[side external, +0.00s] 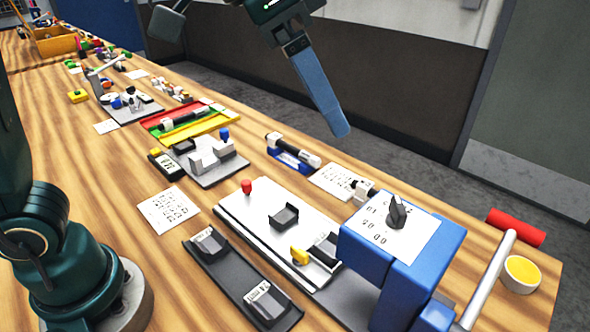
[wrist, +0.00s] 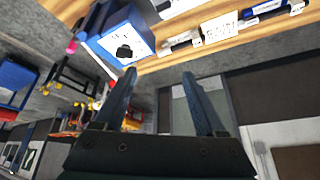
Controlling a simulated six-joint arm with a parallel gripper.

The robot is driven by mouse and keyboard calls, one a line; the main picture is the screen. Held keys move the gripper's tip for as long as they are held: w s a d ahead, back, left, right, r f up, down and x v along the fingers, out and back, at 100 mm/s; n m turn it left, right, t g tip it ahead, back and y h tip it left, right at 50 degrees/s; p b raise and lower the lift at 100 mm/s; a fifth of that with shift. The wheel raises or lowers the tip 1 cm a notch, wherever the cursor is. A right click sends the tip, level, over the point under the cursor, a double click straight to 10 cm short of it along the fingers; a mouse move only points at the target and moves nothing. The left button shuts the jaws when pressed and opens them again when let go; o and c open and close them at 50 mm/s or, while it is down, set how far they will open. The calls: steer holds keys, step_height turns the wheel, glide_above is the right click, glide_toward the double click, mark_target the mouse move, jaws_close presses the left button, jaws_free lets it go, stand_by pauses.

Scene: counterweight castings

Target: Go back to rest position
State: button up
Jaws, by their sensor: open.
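My gripper (side external: 340,128) is raised above the far edge of the bench, tilted down, with nothing visible at its fingertips. In the wrist view my gripper (wrist: 159,76) shows two blue fingers spread apart with an empty gap. A dark grey casting (side external: 397,212) stands on a white printed sheet on top of a blue stand (side external: 405,270), below and to the right of my gripper. This casting also shows in the wrist view (wrist: 123,52).
A red, green and yellow tray (side external: 190,121) and small parts line the bench. A dark wall panel (side external: 400,90) stands behind. The air around my gripper looks clear.

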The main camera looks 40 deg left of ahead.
steer(key=s+a+f+n+t+y, duration=0.1)
steer(key=s+a+f+n+y, duration=0.2)
steer(key=s+a, duration=0.5)
steer(key=s+a+f+n, duration=0.3)
steer(key=s+a+f, duration=0.1)
steer(key=f, duration=0.4)
steer(key=shift+s+f+n, duration=0.2)
steer(key=shift+f+n, duration=0.05)
steer(key=shift+n, duration=0.05)
